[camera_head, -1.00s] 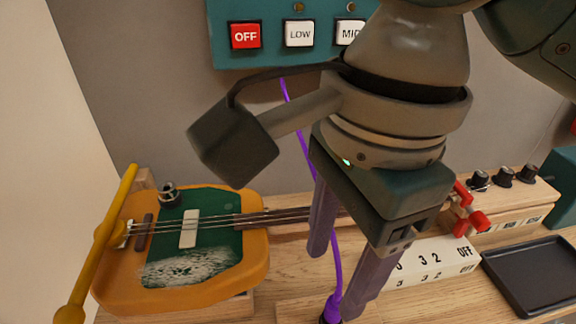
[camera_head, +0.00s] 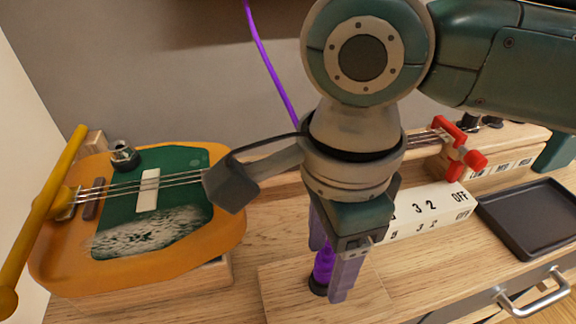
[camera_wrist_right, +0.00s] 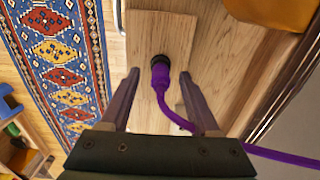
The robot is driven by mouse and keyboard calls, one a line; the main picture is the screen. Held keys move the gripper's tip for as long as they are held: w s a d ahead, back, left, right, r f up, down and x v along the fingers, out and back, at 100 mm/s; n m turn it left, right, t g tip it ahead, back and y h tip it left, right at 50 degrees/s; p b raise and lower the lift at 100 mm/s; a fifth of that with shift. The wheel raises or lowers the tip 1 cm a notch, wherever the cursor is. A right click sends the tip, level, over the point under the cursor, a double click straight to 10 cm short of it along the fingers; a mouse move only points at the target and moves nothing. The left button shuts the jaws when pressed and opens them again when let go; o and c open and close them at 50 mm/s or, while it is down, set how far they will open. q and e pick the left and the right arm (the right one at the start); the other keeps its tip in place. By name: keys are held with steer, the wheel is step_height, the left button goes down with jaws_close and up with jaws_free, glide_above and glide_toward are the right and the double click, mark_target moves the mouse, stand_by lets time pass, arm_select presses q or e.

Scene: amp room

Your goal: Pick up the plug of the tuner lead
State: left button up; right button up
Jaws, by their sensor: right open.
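The purple plug of the tuner lead (camera_head: 322,268) stands upright on a wooden board, its black base on the board. In the right wrist view the plug (camera_wrist_right: 160,74) lies ahead of and between the fingertips, and its purple cable (camera_wrist_right: 174,118) runs back past the finger on the right. My right gripper (camera_head: 329,270) points down over the plug with its fingers on either side of it; it is open and also shows in the right wrist view (camera_wrist_right: 160,73). Whether a finger touches the plug I cannot tell. My left gripper is out of view.
An orange guitar with a green face (camera_head: 150,210) lies at left, a yellow bar (camera_head: 45,215) beside it. A white numbered block (camera_head: 430,212), a red clamp (camera_head: 458,150) and a dark tray (camera_head: 540,218) stand at right. A metal drawer handle (camera_head: 535,295) is at the front edge.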

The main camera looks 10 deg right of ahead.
steer(key=shift+f, duration=0.1)
steer(key=shift+c, duration=0.2)
jaws_close()
stand_by(0.4)
